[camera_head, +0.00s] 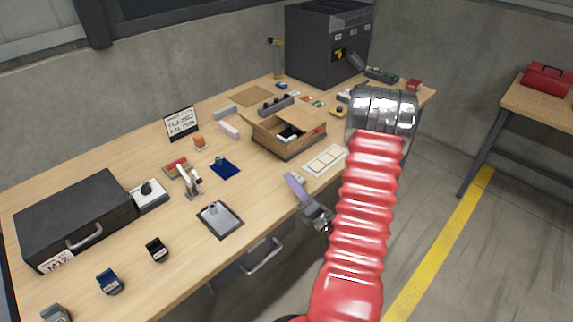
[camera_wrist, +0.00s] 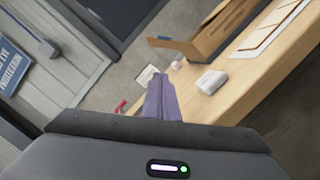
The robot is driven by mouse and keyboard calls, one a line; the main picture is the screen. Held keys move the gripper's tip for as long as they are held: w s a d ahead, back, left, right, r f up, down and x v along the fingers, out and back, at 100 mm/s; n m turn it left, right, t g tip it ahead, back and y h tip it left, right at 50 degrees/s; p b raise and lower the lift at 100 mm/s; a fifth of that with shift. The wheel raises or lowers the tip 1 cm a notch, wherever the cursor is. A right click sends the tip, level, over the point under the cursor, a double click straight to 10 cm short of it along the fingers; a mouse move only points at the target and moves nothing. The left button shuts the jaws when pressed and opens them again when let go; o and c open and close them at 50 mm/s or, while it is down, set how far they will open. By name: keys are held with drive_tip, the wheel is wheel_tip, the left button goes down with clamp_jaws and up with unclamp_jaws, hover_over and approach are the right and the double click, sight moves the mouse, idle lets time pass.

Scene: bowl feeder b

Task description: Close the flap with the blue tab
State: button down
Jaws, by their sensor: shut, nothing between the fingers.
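A cardboard box (camera_head: 287,146) stands open on the workbench, with dark and white items inside. Its flaps stand out from the rim; one brown flap (camera_wrist: 178,46) juts out from the box (camera_wrist: 226,30) in the wrist view. A small blue tab (camera_wrist: 164,38) shows at the outer end of that flap. The tab cannot be made out in the head view. My gripper (camera_head: 292,180) is over the front edge of the bench, in front of the box and apart from it. Its purple fingers (camera_wrist: 160,98) are shut and empty, pointing towards the bench.
A white card tray (camera_head: 325,161) lies right of the box, near the front edge. A white block (camera_head: 229,130) lies left of it. A dark cabinet (camera_head: 326,45) stands behind.

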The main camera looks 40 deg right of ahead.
drive_tip(key=x, duration=0.9)
drive_tip(key=shift+w, duration=0.25)
drive_tip(key=shift+w+d+r, duration=0.1)
drive_tip(key=shift+d+r, duration=0.45)
drive_tip(key=shift+d, duration=0.3)
drive_tip(key=shift+w+d+r, duration=0.1)
drive_tip(key=shift+d+r, duration=0.5)
drive_tip(key=shift+d, duration=0.3)
